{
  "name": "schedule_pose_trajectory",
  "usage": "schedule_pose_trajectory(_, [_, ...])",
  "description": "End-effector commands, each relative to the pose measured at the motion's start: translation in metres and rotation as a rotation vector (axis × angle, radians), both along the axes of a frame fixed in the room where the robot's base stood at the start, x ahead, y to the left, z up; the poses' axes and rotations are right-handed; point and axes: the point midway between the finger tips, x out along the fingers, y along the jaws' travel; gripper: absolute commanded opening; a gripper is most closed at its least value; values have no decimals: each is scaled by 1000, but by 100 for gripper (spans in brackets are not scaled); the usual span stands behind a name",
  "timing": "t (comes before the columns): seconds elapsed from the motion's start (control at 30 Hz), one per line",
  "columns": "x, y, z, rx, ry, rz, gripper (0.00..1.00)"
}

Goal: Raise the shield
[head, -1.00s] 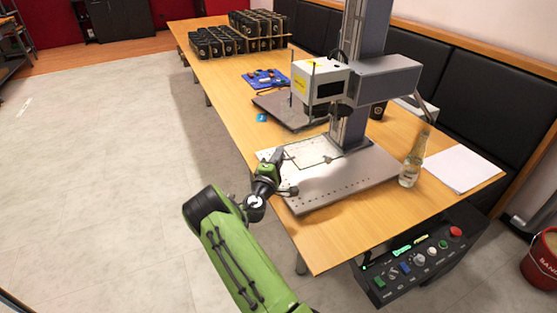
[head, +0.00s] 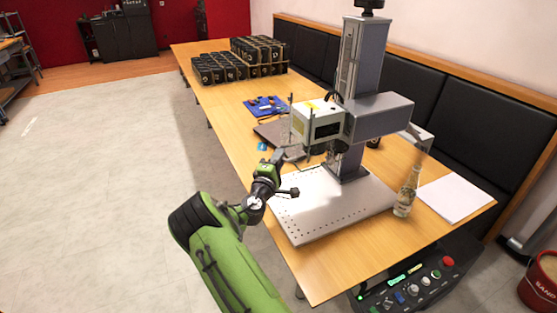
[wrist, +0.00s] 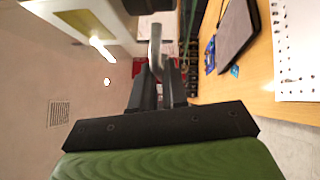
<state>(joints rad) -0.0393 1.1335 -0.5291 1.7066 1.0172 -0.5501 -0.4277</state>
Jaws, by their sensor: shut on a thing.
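The laser marker's boxy white head (head: 318,124) hangs on its grey column above the pale perforated base plate (head: 335,205). The shield around the head is see-through, and its outline is hard to make out in the head view. My gripper (head: 280,156) is at the left front of the machine, above the plate's left edge and below the head. In the wrist view, my gripper's dark fingers (wrist: 157,75) are shut on a grey curved handle (wrist: 155,42). The white head (wrist: 75,18) is at upper left there. The handle is hidden in the head view.
A button panel (head: 410,283) is at the table's front. A blue item (head: 266,105) and several black boxes (head: 235,68) are farther back. The floor at left is clear.

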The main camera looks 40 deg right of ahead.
Motion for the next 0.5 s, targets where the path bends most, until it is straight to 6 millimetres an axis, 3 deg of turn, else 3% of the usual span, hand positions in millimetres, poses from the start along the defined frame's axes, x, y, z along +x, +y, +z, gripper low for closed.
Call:
schedule_pose_trajectory(0.07, [0,0,-1,1,0,0,0])
schedule_pose_trajectory(0.1, [0,0,-1,1,0,0,15])
schedule_pose_trajectory(0.23, [0,0,-1,1,0,0,35])
schedule_pose_trajectory(0.5, [0,1,-1,2,1,0,36])
